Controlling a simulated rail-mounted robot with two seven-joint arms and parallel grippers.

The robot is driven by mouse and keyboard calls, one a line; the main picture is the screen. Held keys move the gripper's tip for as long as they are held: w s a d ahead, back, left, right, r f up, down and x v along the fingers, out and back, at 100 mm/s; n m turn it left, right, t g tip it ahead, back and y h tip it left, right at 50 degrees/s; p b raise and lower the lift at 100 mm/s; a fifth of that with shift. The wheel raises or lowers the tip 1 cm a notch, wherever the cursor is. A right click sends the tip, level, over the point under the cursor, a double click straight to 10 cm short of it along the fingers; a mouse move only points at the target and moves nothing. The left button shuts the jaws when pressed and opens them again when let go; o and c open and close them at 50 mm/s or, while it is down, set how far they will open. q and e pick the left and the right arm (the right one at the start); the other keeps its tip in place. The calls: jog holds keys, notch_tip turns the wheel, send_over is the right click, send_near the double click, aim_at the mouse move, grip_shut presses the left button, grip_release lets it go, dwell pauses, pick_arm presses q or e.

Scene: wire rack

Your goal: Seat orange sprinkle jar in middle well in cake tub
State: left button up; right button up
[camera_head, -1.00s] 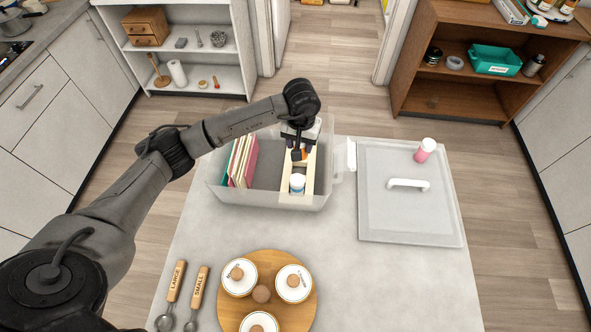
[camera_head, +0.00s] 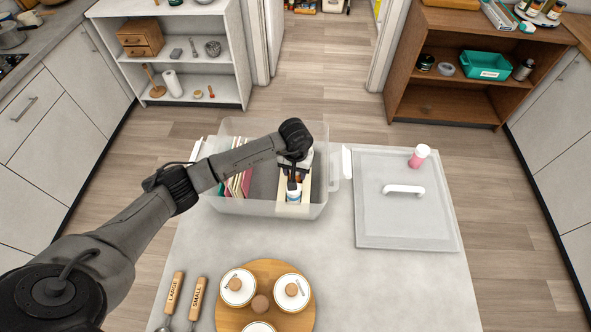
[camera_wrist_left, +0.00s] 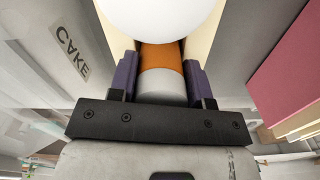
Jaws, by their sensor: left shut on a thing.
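My left gripper (camera_head: 293,180) reaches down into the clear tub (camera_head: 235,207). In the left wrist view its purple-padded fingers (camera_wrist_left: 161,82) are shut on the orange sprinkle jar (camera_wrist_left: 162,60), which has a white cap facing the gripper. The jar is mostly hidden behind the gripper in the head view. A pale wooden insert (camera_head: 306,190) stands in the tub's right part. A white-capped jar with a blue label (camera_head: 293,196) sits in its near well, close to the held jar. I cannot tell how deep the orange jar is. My right gripper is not in view.
Colored folders or books (camera_head: 237,184) stand in the tub's left part. The tub's lid (camera_head: 400,225) lies to the right with a pink jar (camera_head: 418,158) on it. A round wooden board (camera_head: 262,285) with white canisters and measuring spoons (camera_head: 172,297) are in front.

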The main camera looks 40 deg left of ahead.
pick_arm(q)
jog(key=shift+f, duration=0.1)
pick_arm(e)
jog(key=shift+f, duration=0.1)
pick_arm(q)
jog(key=shift+f+b, duration=0.1)
jog(key=shift+b, duration=0.2)
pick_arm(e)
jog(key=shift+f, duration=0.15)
pick_arm(q)
jog(key=o, duration=0.9)
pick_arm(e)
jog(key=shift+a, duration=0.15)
pick_arm(q)
jog(key=shift+r+p, duration=0.25)
jog(key=shift+p, duration=0.05)
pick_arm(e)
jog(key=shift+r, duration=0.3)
pick_arm(q)
notch_tip(320, 180, up, 12)
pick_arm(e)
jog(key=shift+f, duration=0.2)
